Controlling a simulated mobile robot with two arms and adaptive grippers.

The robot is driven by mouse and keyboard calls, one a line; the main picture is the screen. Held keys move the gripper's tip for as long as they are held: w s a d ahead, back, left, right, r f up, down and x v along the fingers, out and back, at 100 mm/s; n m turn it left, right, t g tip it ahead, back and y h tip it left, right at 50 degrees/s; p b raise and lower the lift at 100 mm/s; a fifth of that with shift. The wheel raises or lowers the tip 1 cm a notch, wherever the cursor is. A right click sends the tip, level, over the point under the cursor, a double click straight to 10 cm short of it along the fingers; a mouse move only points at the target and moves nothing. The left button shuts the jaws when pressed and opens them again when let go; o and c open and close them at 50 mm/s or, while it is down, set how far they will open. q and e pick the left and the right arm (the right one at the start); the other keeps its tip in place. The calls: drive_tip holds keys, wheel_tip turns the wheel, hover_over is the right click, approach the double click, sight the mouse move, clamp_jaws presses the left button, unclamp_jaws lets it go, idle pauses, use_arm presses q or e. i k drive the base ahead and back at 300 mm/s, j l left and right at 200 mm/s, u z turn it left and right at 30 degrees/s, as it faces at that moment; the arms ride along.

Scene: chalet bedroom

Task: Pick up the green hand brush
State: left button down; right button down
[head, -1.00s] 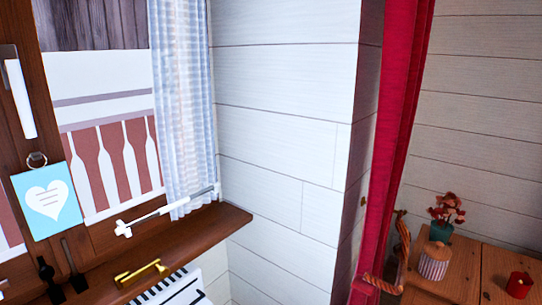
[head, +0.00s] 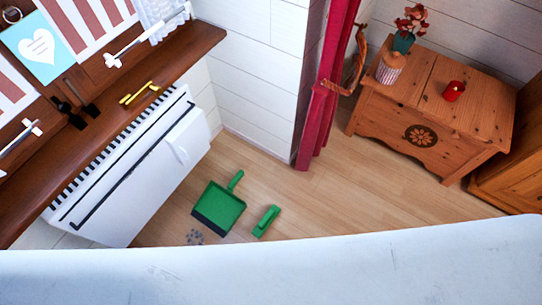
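The green hand brush (head: 266,221) lies on the wooden floor in the head view, just right of a green dustpan (head: 219,207). The brush and the dustpan are apart. A small patch of grey debris (head: 195,237) lies on the floor below the dustpan. Neither of my grippers shows in the head view.
A white radiator (head: 130,170) stands under the wooden windowsill (head: 120,90) on the left. A wooden chest (head: 430,130) with a red candle (head: 454,91) stands at the right, beyond a red curtain (head: 328,85). A large white surface (head: 270,275) fills the bottom. Floor right of the brush is clear.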

sight(273, 212)
drive_tip(key=k+j+z, duration=0.1)
drive_tip(key=k, duration=0.4)
drive_tip(key=k+j+z, duration=0.1)
drive_tip(key=k, duration=0.45)
drive_tip(key=j, duration=0.05)
